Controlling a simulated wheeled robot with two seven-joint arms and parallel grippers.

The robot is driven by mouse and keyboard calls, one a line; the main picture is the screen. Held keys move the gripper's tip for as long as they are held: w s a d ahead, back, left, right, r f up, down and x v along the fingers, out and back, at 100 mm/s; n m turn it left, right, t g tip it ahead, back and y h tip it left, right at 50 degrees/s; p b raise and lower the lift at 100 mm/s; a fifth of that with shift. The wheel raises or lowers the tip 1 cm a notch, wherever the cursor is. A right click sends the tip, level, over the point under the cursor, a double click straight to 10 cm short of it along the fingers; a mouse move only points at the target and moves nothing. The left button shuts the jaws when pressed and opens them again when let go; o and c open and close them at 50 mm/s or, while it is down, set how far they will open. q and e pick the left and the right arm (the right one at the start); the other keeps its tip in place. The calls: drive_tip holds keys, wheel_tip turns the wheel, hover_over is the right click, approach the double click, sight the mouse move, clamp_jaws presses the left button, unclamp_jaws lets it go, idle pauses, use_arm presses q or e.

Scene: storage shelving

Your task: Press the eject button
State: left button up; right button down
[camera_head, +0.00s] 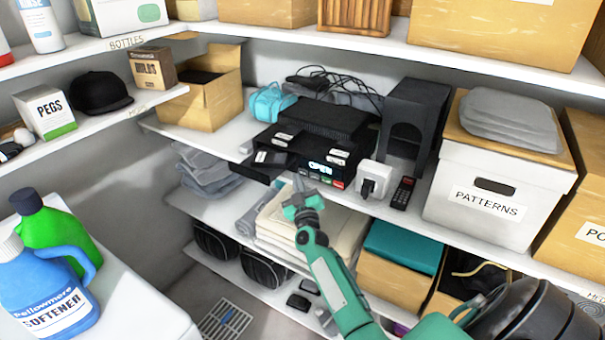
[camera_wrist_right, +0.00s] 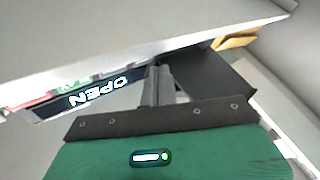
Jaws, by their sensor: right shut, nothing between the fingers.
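A black player (camera_head: 312,150) stands on the middle shelf, its lit display (camera_head: 320,167) reading OPEN. A dark tray (camera_head: 258,170) sticks out at its left; it also shows in the wrist view (camera_wrist_right: 208,78). A green button and a red button (camera_head: 338,184) sit below the display; the wrist view shows the display (camera_wrist_right: 100,92) upside down. I cannot tell which control is the eject button. My right gripper (camera_head: 299,182) is shut and empty, just in front of the player, left of the coloured buttons. Contact cannot be told. My left gripper is not in view.
A white socket box (camera_head: 374,178) and a black remote (camera_head: 403,192) stand right of the player. A black stand (camera_head: 413,120) and a PATTERNS box (camera_head: 480,205) are farther right. Folded cloths (camera_head: 335,232) lie on the shelf below. The upper shelf (camera_head: 390,45) overhangs.

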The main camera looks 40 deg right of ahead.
drive_tip(key=shift+d, duration=0.15)
idle(0.7)
drive_tip(key=shift+w+d, duration=0.15)
drive_tip(key=shift+d, duration=0.1)
drive_tip(key=shift+w+d, duration=0.15)
drive_tip(key=shift+d, duration=0.2)
idle(0.6)
drive_tip(key=shift+a, duration=0.1)
drive_tip(key=shift+s+a+p, duration=0.35)
drive_tip(key=shift+a+p, duration=0.25)
drive_tip(key=shift+a, duration=0.05)
drive_tip(key=a+p, duration=0.1)
drive_tip(key=s+a, duration=0.1)
drive_tip(key=a, duration=0.1)
drive_tip(key=s+a+p, duration=0.1)
drive_tip(key=shift+a+p, duration=0.3)
drive_tip(key=shift+a, duration=0.05)
